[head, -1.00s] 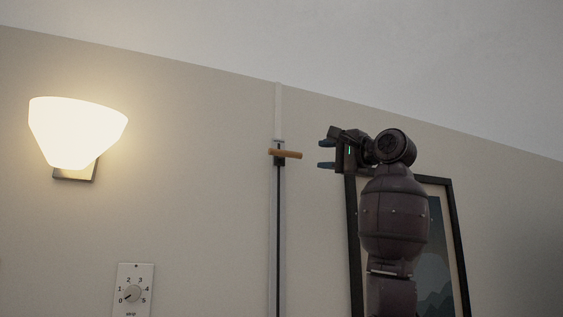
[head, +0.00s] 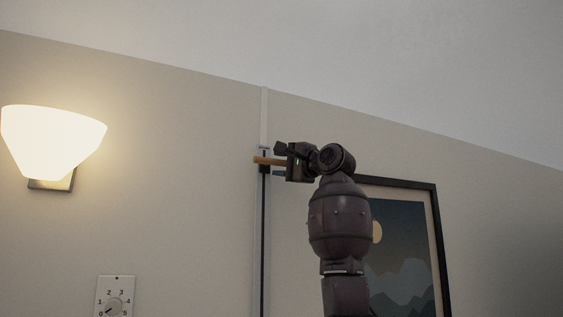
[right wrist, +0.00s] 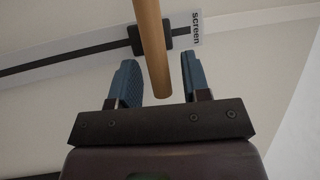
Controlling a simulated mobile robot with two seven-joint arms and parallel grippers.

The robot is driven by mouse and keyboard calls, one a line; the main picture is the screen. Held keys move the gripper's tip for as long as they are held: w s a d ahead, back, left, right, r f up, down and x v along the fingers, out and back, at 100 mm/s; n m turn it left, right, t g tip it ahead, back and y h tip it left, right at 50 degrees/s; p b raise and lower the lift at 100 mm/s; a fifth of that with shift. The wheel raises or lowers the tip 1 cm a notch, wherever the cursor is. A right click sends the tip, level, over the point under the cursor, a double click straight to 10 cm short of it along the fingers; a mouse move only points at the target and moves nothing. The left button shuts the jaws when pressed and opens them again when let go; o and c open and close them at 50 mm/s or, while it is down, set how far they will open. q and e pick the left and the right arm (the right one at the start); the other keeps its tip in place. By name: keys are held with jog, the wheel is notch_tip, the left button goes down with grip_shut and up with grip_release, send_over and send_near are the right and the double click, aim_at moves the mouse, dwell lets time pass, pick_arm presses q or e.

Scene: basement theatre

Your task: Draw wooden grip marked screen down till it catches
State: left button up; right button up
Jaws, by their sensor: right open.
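The wooden grip (head: 262,160) is a short horizontal bar on a dark slider on the vertical wall track (head: 263,240). In the right wrist view the wooden grip (right wrist: 150,45) reaches between the two blue fingers, with gaps on both sides. A label reading "screen" (right wrist: 196,29) sits beside its dark mount (right wrist: 150,38). My right gripper (head: 280,160) is open at the grip's right end, one finger above and one below it. In the right wrist view my right gripper (right wrist: 157,82) is open around the grip's end. My left gripper is not in view.
A lit wall lamp (head: 50,138) is at the left. A dial panel marked with numbers (head: 115,296) is below it. A framed picture (head: 405,250) hangs behind my right arm. The wall around the track is otherwise bare.

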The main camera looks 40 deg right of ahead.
grip_shut()
jog(key=shift+f, duration=0.1)
